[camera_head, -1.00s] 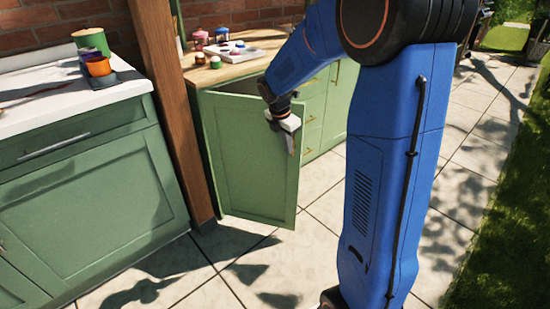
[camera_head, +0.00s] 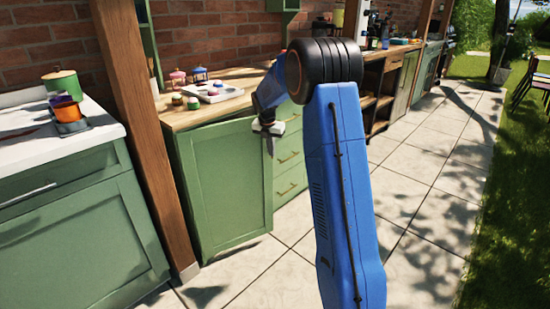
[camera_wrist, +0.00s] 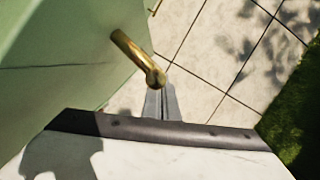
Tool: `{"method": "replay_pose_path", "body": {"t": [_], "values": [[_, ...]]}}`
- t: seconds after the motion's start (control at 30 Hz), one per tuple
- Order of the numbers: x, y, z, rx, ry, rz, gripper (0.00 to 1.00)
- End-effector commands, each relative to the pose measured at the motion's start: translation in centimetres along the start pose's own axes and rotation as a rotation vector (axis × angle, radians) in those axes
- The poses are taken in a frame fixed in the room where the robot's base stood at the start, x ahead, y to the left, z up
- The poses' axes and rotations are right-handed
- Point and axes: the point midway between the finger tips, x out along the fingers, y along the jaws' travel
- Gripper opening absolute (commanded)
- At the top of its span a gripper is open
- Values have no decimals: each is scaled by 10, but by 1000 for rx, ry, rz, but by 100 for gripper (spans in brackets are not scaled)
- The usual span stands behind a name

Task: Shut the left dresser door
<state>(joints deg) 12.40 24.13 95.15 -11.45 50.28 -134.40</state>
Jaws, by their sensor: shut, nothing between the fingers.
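The left dresser door (camera_head: 228,185) is a green panel below the wooden top of the dresser (camera_head: 180,116). It stands ajar, its right edge out from the dresser front. In the head view, my gripper (camera_head: 270,147) is at the upper right edge of the door. In the wrist view, the door (camera_wrist: 60,60) fills the left side, and a brass handle (camera_wrist: 138,58) projects toward the fingertips. My gripper (camera_wrist: 162,103) is shut and empty, close to the handle's end; I cannot tell whether they touch.
Drawers with brass handles (camera_head: 290,158) are right of the door. A wooden post (camera_head: 140,120) stands at its left, beside another green cabinet (camera_head: 75,215) with a white top. Jars and a paint tray (camera_head: 213,92) sit on the dresser. Paved floor (camera_head: 425,200) is open at right.

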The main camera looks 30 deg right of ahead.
Motion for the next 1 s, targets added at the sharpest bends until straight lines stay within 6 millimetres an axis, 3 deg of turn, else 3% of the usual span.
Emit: {"method": "replay_pose_path", "body": {"t": [0.2, 0.4, 1.0], "values": [[7, 30, 26, -1, 0, 0, 0], [10, 47, 39, 0, 0, 0, 0], [11, 56, 45, 0, 0, -1, 0]]}}
